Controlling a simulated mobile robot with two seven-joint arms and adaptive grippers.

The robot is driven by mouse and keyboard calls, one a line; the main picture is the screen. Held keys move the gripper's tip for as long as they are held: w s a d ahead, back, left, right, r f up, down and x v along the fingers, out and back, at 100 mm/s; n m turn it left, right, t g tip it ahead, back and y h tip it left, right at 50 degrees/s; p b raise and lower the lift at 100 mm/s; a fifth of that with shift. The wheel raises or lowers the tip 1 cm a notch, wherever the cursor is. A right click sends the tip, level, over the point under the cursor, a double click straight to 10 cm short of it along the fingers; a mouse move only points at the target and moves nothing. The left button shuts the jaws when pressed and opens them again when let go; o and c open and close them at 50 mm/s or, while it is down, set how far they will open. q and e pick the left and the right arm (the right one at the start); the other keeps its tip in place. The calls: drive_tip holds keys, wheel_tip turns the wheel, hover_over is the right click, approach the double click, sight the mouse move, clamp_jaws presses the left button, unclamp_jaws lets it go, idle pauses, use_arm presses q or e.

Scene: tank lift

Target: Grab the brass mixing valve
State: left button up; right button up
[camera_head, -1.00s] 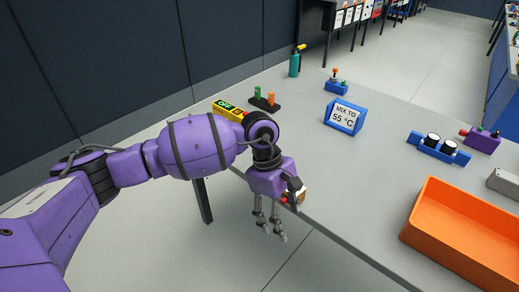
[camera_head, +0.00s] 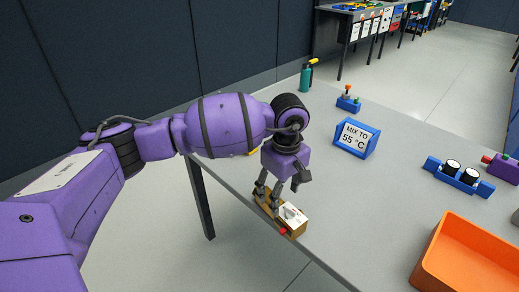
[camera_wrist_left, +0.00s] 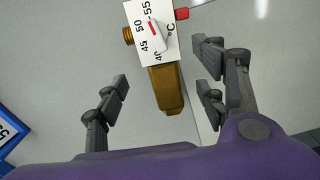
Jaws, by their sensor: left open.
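The brass mixing valve (camera_head: 292,226) lies at the table's near edge in the head view, with a white dial plate and a red end piece. In the left wrist view the valve (camera_wrist_left: 168,92) shows its brass body pointing down between my fingers, with the plate marked 45, 50, 55 °C at the top. My left gripper (camera_head: 272,198) is above the valve's rear part, fingers pointing down. In the left wrist view my left gripper (camera_wrist_left: 165,95) is open, with gaps on both sides of the brass body. My right gripper is not in view.
A blue sign (camera_head: 355,139) reading "MIX TO 55 °C" stands behind the valve. An orange bin (camera_head: 440,246) is at the right. The table middle is clear.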

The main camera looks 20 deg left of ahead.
sight(281, 206)
use_arm(q)
drive_tip(key=shift+s+f, duration=0.15)
drive_tip(key=shift+f, duration=0.45)
drive_tip(key=shift+s+f, duration=0.15)
drive_tip(key=shift+f, duration=0.45)
wheel_tip(281, 206, down, 4)
drive_tip(key=shift+w+d+f+p, duration=0.1)
drive_tip(key=shift+p, duration=0.3)
clamp_jaws()
